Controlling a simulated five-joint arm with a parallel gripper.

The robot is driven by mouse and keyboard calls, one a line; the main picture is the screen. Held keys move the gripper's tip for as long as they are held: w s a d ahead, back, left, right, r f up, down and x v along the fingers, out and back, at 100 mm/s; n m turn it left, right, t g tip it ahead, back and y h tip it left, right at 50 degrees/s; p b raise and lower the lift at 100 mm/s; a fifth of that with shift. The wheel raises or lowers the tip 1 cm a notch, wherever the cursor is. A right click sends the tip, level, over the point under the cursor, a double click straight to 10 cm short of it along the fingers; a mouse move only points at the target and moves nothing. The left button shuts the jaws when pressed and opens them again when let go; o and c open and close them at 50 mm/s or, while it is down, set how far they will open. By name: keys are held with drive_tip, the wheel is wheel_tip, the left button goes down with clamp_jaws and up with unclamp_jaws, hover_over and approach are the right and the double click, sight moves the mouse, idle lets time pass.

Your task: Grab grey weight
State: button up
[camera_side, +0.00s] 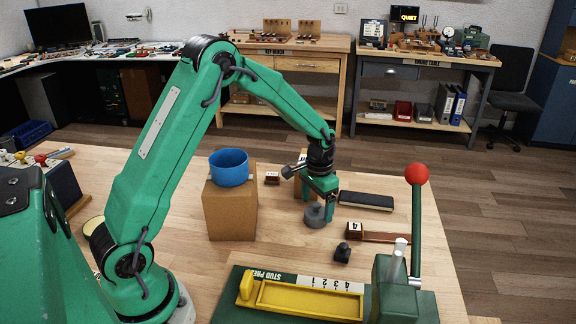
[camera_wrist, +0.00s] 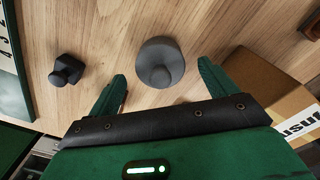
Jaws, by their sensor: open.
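The grey weight (camera_side: 316,216) is a round disc with a small knob on top, standing on the wooden bench. It also shows in the wrist view (camera_wrist: 160,62), just beyond and between my fingertips. My gripper (camera_side: 320,205) points down over the weight in the side view, its fingers close to it. In the wrist view the two green fingers of my gripper (camera_wrist: 160,80) are spread apart with nothing held between them. Whether a finger touches the weight cannot be told.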

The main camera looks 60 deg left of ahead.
drive_tip(key=shift+f, duration=1.5)
drive_tip(key=shift+c, duration=0.3)
drive_tip(key=shift+w+r, duration=0.1)
drive_tip(key=c, duration=1.7)
drive_tip(key=shift+r, duration=0.1)
drive_tip(key=shift+r, duration=0.8)
wheel_tip(320, 180, up, 2)
drive_tip(key=shift+r, duration=0.1)
drive_tip(key=s+d+r, duration=0.4)
drive_tip(key=d+r, duration=0.3)
drive_tip(key=d, duration=0.3)
drive_tip(key=shift+s+d, duration=0.35)
drive_tip(key=shift+s, duration=0.05)
